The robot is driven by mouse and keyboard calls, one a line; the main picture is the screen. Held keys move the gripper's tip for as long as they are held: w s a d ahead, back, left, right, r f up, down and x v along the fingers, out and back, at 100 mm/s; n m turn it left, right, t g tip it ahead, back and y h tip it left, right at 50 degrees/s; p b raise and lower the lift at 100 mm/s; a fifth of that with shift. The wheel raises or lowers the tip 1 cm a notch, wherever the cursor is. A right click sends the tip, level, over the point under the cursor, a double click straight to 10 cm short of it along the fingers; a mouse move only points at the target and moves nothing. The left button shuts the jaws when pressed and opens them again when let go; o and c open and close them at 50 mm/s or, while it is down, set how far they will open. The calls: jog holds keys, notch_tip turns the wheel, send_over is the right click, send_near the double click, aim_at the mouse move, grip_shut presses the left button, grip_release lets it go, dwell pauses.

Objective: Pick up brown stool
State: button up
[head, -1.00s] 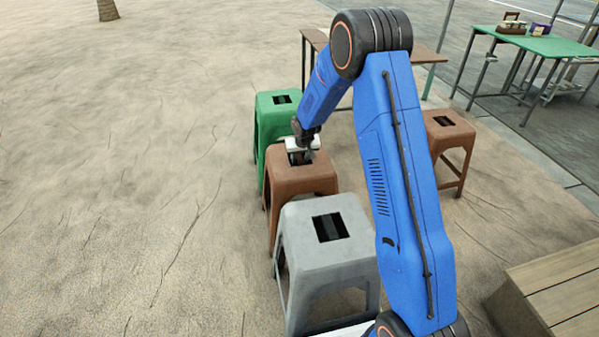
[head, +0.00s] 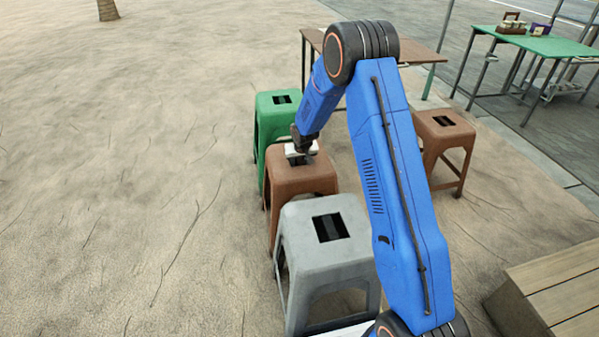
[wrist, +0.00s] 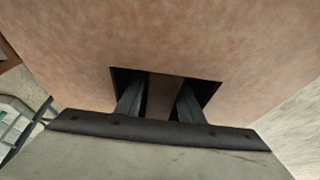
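The brown stool (head: 300,177) stands between the green stool and the grey stool, with a rectangular slot in its seat. My gripper (head: 303,155) is over this seat in the head view. In the wrist view the brown seat (wrist: 190,40) fills the upper part, and my gripper (wrist: 160,98) has its two dark fingers reaching down into the slot. The fingers are apart, with a brownish strip showing between them. I see no clear contact with that strip. The fingertips are partly hidden in the slot.
The green stool (head: 264,120) stands close behind and the grey stool (head: 300,232) close in front. Another brown stool (head: 446,132) is right of my arm. A brown table (head: 420,52) and a green table (head: 545,44) stand behind. Open sand lies left.

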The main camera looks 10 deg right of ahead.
jog(key=shift+f, duration=0.1)
grip_shut()
dwell(0.4)
